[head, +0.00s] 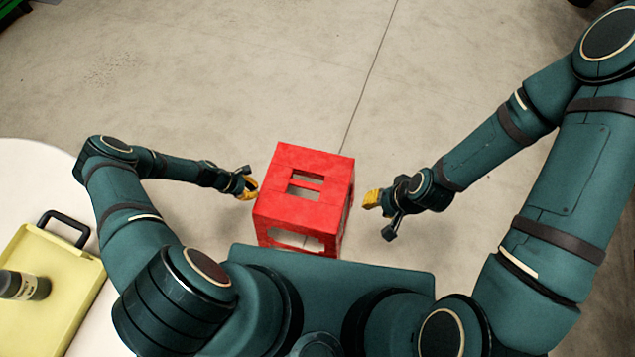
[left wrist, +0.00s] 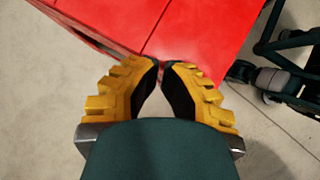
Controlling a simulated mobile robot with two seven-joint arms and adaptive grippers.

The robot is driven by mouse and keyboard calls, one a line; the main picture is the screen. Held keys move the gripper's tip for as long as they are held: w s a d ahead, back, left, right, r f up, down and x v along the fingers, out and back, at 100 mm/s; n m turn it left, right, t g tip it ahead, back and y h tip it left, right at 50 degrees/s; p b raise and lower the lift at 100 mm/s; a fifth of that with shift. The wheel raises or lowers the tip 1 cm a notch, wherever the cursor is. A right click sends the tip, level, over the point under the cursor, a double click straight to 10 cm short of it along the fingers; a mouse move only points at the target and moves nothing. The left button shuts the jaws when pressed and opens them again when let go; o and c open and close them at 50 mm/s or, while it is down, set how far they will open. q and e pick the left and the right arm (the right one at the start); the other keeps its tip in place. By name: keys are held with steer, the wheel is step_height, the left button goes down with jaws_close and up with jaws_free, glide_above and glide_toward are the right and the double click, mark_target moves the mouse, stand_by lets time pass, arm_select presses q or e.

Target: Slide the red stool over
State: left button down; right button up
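The red stool (head: 318,215) stands upright on the floor in front of me, with a slotted top and openings in its sides. Its red top also fills the upper part of the left wrist view (left wrist: 195,35). My left gripper (head: 249,184) is at the stool's left side, very close to it; I cannot tell if it touches. In the left wrist view its yellow fingers (left wrist: 162,66) nearly meet at the tips, with nothing between them. My right gripper (head: 372,199) is to the right of the stool, with a gap of floor between them. Its finger opening is not clear.
A white rounded table (head: 40,160) is at the left, bearing a yellow tray (head: 60,262) with a black handle and a dark bottle (head: 22,286). The concrete floor (head: 250,70) beyond the stool is clear. Green objects show at the far top left corner.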

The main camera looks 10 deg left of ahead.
mark_target(319, 187)
arm_select(q)
steer(key=w+d, duration=0.2)
steer(key=d, duration=0.5)
steer(key=w+d, duration=0.2)
steer(key=d, duration=0.5)
steer(key=w+d, duration=0.2)
steer(key=d, duration=0.5)
steer(key=shift+b+x, duration=0.65)
steer(key=shift+x, duration=0.1)
steer(key=shift+a+f, duration=0.2)
steer(key=shift+b, duration=0.3)
steer(key=shift+s, duration=0.1)
